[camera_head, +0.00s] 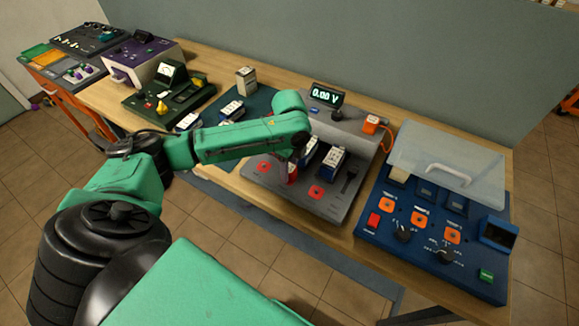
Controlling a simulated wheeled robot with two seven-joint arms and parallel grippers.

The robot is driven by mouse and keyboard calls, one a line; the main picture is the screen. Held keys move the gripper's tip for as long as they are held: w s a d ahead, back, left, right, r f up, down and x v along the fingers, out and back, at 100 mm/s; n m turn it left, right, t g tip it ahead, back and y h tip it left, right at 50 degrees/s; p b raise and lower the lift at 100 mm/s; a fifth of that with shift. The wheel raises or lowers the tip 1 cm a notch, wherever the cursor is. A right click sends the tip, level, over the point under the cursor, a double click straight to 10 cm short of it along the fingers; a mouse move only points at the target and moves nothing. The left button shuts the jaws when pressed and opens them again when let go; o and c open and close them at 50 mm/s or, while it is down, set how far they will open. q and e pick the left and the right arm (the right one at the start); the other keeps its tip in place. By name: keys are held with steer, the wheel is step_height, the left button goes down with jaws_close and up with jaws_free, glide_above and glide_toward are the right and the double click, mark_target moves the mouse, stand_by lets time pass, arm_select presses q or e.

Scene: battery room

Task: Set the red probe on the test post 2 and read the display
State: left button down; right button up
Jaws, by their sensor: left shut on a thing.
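My left arm reaches from the left over the grey tester (300,207). My left gripper (292,166) points down at the tester's front, partly hidden by its own wrist. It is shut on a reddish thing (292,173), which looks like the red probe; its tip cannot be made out. Red pads with dark centres, which look like test posts, lie along the tester's front: one (317,191) right of the gripper, another (264,167) left of it. I cannot read their numbers. The display (325,95) reads 0.00 V. My right gripper is not in view.
White-and-blue battery blocks (330,162) sit on the tester just behind the pads. A blue panel (430,235) with a clear cover (450,165) is to the right. Other instruments (170,95) fill the bench's left.

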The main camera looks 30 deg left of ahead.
mark_target(290, 168)
arm_select(q)
steer(key=shift+f, duration=0.65)
stand_by(0.3)
steer(key=c, duration=0.6)
jaws_free()
step_height(290, 168, up, 8)
steer(key=p, duration=0.9)
steer(key=shift+r, duration=0.25)
steer(key=shift+r+p, duration=0.2)
steer(key=shift+p, duration=0.1)
steer(key=shift+r, duration=1.1)
